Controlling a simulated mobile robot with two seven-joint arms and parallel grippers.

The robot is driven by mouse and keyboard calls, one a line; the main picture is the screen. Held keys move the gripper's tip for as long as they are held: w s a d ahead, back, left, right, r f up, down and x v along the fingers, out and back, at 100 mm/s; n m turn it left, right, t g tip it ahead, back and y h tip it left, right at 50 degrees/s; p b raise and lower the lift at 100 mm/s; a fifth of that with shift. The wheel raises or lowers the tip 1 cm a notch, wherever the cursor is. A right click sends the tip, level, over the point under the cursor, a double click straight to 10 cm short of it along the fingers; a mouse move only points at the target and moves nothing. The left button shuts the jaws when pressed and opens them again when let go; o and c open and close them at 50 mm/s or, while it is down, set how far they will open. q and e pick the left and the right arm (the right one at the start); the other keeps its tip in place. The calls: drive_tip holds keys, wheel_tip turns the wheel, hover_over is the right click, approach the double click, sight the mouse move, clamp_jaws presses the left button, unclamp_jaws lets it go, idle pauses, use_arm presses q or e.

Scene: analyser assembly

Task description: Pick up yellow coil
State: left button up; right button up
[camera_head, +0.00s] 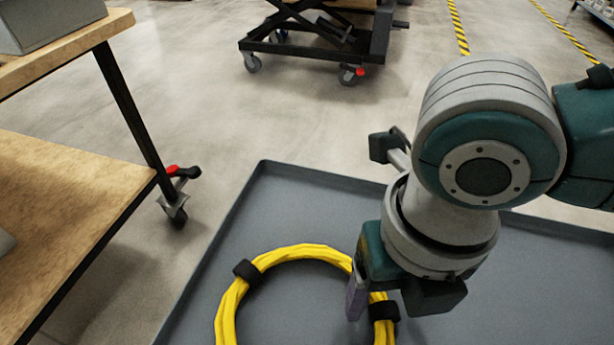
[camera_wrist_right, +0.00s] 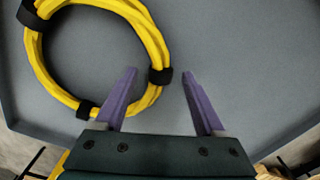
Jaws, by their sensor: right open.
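The yellow coil (camera_head: 300,252) is a ring of yellow cable with black straps, lying on a grey tray (camera_head: 285,205). In the head view its lower part is cut off by the frame's edge. My right gripper (camera_head: 362,305) is at the coil's right side, beside a black strap. In the right wrist view the coil (camera_wrist_right: 148,35) is at the upper left. My right gripper (camera_wrist_right: 160,75) is open there, with purple fingers. The coil's strapped right edge shows between the fingertips, nearer the left finger. I cannot tell the height gap. My left gripper is not in view.
A wooden-shelved cart (camera_head: 70,190) with a red-tabbed caster stands at the left, close to the tray. A black wheeled lift cart (camera_head: 320,45) stands at the back. The tray has a raised rim. Open floor lies between the tray and the lift cart.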

drive_tip(key=shift+f, duration=0.7)
clamp_jaws()
drive_tip(key=shift+a+r, duration=0.1)
idle(0.8)
